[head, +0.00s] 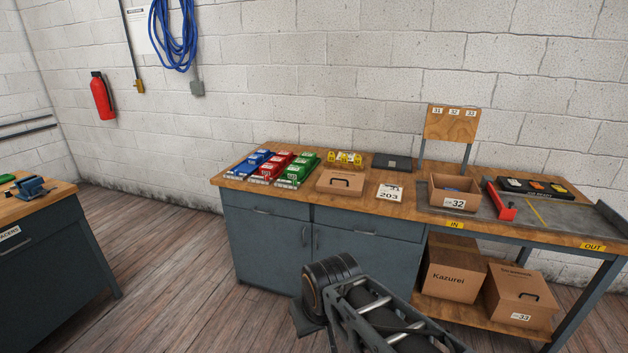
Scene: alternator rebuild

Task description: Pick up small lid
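A flat brown cardboard lid (340,182) with a black handle lies on the wooden workbench top (395,213), near its front edge. It looks like the small lid. Nothing touches it from above. A similar handled lid (525,283) tops the box marked 33 on the lower shelf. Part of my own arm shows at the bottom centre, in front of the bench cabinets and below the bench top. My gripper's fingers cannot be made out, so whether it holds anything is not shown.
Blue, red and green bins (276,166) stand left of the lid. A card marked 203 (389,193) lies to its right, then an open box marked 32 (454,191). A red tool (501,200) lies farther right. A second bench (60,240) stands left, with open floor between.

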